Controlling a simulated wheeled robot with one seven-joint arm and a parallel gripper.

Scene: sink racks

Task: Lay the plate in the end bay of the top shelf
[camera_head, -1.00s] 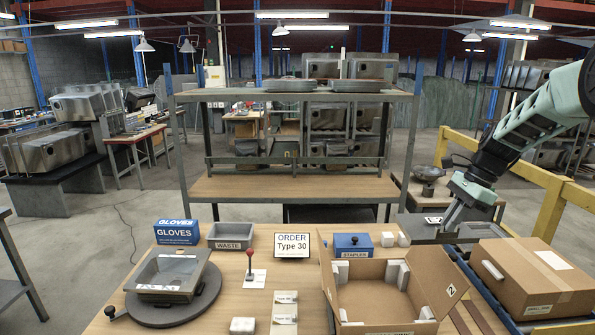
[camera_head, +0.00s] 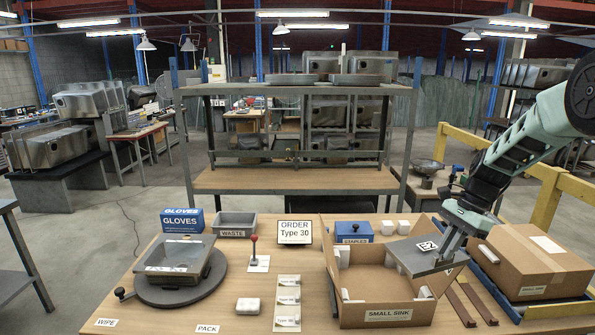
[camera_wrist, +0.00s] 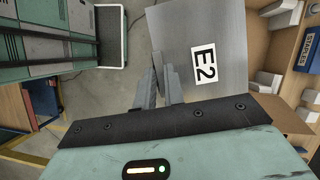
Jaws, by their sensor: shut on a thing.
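The plate (camera_head: 411,259) is a flat grey sheet with a white label. In the wrist view the plate (camera_wrist: 172,35) shows the marking E2. My gripper (camera_head: 447,246) is shut on the plate's edge, and its fingers also show in the wrist view (camera_wrist: 158,88). The plate is held tilted above the right side of the open cardboard box marked SMALL SINK. The grey rack's top shelf (camera_head: 230,90) is beyond the table.
The open box (camera_head: 375,315) stands under the plate. A closed carton (camera_head: 535,265) is to its right, with a yellow rail (camera_head: 550,190) behind. The worktable holds a sink on a turntable (camera_head: 180,292), a waste bin (camera_head: 235,224) and an order sign (camera_head: 295,232).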

